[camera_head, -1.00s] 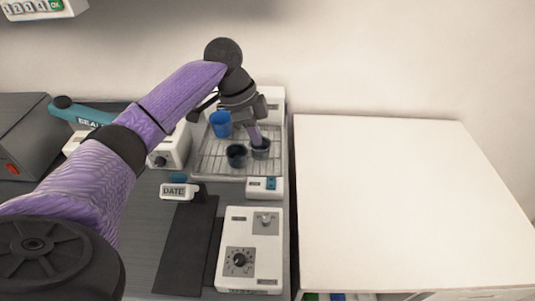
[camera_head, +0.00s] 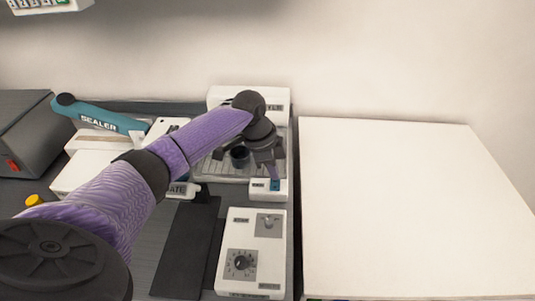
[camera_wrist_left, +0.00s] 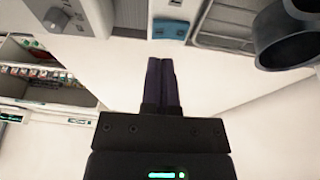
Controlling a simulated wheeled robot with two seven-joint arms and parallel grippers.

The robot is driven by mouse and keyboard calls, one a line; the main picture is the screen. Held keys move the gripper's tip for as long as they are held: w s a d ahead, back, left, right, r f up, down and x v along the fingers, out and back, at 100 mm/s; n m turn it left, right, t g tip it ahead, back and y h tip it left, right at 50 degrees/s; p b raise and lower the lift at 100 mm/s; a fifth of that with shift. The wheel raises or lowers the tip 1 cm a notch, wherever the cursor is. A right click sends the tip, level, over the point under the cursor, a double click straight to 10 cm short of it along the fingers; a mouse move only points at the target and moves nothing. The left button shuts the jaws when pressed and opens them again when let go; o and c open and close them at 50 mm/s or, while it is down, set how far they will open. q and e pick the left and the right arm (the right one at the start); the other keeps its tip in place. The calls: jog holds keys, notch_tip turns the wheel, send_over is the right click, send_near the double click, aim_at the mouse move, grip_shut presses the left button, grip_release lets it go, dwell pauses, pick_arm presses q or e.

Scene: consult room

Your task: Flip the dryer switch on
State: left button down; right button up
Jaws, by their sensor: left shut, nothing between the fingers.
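A small white switch box (camera_head: 259,193) with a blue switch stands at the front right of the drying rack (camera_head: 212,178). In the left wrist view the blue switch (camera_wrist_left: 170,29) is just beyond and above my fingertips, with a gap in the picture. Whether it is on or off I cannot tell. My left gripper (camera_head: 275,180) is over the switch box in the head view, pointing down and hiding part of it. In the left wrist view its dark purple fingers (camera_wrist_left: 161,62) are shut and empty. My right gripper is not in view.
A dark cup (camera_head: 239,157) stands on the rack; a dark cup (camera_wrist_left: 288,38) looms close in the left wrist view. A white box with a knob (camera_head: 241,262) is in front. A teal-handled sealer (camera_head: 100,117) is left. The white surface (camera_head: 400,200) at right is clear.

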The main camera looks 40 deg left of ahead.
aim_at(276, 183)
pick_arm(q)
jog(key=shift+s+f, duration=0.2)
jog(key=shift+f, duration=1.35)
jog(key=shift+s+d+f, duration=0.1)
jog(key=shift+f, duration=0.15)
jog(key=shift+w+a+b, duration=0.4)
jog(key=shift+w+b, duration=0.25)
jog(key=shift+r, duration=0.3)
